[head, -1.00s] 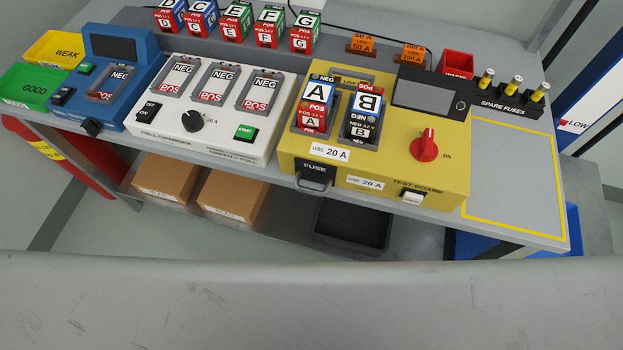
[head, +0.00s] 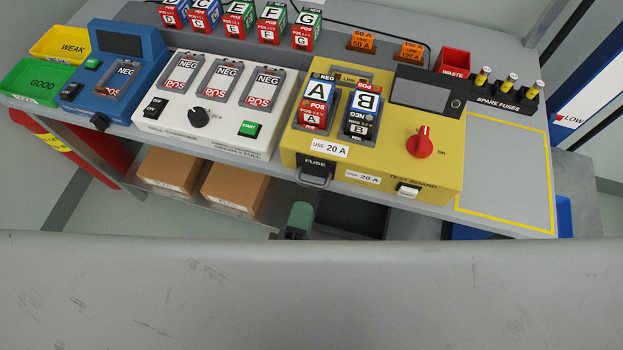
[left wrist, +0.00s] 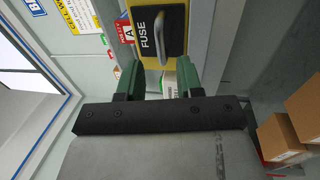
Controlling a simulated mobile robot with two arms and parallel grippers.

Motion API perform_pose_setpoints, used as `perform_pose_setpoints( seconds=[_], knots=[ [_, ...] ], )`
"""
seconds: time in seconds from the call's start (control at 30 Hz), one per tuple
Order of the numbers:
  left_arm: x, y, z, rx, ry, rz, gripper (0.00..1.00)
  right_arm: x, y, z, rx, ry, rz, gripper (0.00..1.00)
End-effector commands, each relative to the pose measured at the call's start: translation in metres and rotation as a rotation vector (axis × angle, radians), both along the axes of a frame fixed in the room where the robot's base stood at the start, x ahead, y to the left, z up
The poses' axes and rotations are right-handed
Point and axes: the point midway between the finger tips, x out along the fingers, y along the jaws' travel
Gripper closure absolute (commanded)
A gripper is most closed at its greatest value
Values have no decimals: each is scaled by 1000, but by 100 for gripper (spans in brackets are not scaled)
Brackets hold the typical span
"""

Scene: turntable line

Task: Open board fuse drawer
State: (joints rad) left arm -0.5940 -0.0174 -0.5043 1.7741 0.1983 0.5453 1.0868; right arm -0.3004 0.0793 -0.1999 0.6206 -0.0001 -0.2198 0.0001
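The yellow test board (head: 400,160) stands on the bench. Its black fuse drawer (head: 318,164), labelled FUSE, is in the lower left of the front face and looks closed. In the left wrist view the drawer front (left wrist: 146,40) and its grey bar handle (left wrist: 161,38) are at the top middle. My left gripper (head: 300,214) shows as a green finger below and slightly left of the drawer. In the left wrist view its two green fingers (left wrist: 158,72) are apart and empty, with the handle ahead between them, apparently not touched. My right gripper is not in view.
Cells A (head: 318,98) and B (head: 362,110) sit in the board, beside a red knob (head: 419,142). A white charger (head: 195,115) stands to the left. Cardboard boxes (head: 235,190) and a dark tray (head: 350,216) are on the shelf below. The yellow-outlined bench area (head: 508,175) is clear.

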Motion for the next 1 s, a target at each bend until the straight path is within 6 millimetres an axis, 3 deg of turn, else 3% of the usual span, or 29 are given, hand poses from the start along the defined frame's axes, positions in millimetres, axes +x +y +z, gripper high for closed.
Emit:
perform_pose_setpoints(
  seconds=[0.1, 0.3, 0.73, 1.0],
  knots=[
    [24, -6, 7, 0, -3, 1, 64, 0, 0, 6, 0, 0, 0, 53],
    [50, -14, 9, 2, 1, 0, 64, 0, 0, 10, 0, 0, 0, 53],
    [61, -16, 10, 3, 2, -1, 64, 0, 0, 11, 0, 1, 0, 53],
    [60, -16, 10, 4, 2, 0, 100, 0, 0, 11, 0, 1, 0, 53]
  ],
)
